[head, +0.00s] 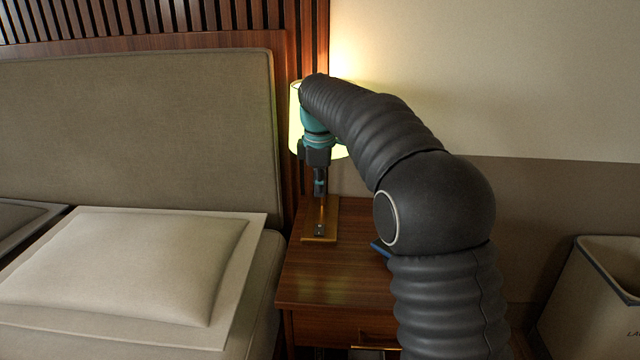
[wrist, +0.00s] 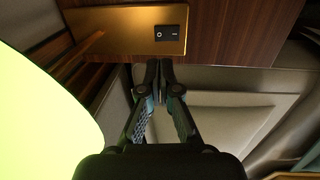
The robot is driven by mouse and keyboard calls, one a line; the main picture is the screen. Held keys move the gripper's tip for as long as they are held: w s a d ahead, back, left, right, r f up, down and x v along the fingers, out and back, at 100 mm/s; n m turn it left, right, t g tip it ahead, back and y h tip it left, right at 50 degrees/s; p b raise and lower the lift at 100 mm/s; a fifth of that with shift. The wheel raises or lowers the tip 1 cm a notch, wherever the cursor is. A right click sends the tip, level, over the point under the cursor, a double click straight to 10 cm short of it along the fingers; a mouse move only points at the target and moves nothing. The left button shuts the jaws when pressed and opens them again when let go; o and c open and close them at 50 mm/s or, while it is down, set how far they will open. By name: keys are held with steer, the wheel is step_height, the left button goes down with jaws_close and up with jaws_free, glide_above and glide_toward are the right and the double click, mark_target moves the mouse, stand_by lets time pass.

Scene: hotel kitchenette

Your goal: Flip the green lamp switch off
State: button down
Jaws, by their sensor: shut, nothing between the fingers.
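The lamp's pale green-yellow shade (head: 296,125) glows on the nightstand, partly behind my arm; in the wrist view the bright shade (wrist: 45,105) fills the left side. Its flat brass base (head: 331,215) also shows in the wrist view (wrist: 100,22). A black rocker switch (head: 319,230) sits near the base's front end; in the wrist view the switch (wrist: 171,33) shows O and I marks. I see no green on the switch. My gripper (head: 320,192) is shut and empty, pointing down above the base. Its fingertips (wrist: 160,66) appear just below the switch in the wrist view.
The wooden nightstand (head: 335,275) has clear top in front of the base. A small blue item (head: 379,248) lies partly behind my arm. A bed with a pillow (head: 135,265) is at left, a bin (head: 590,300) at right. The wall stands close behind the lamp.

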mark_target(320, 227)
steer(key=f, duration=0.6)
steer(key=w+f, duration=0.1)
steer(key=f, duration=0.2)
steer(key=shift+f+b, duration=0.35)
steer(key=shift+f, duration=0.05)
steer(key=shift+w+f+p, duration=0.1)
steer(key=shift+f+p, duration=0.15)
steer(key=shift+p, duration=0.05)
steer(key=shift+w, duration=0.1)
steer(key=shift+s, duration=0.25)
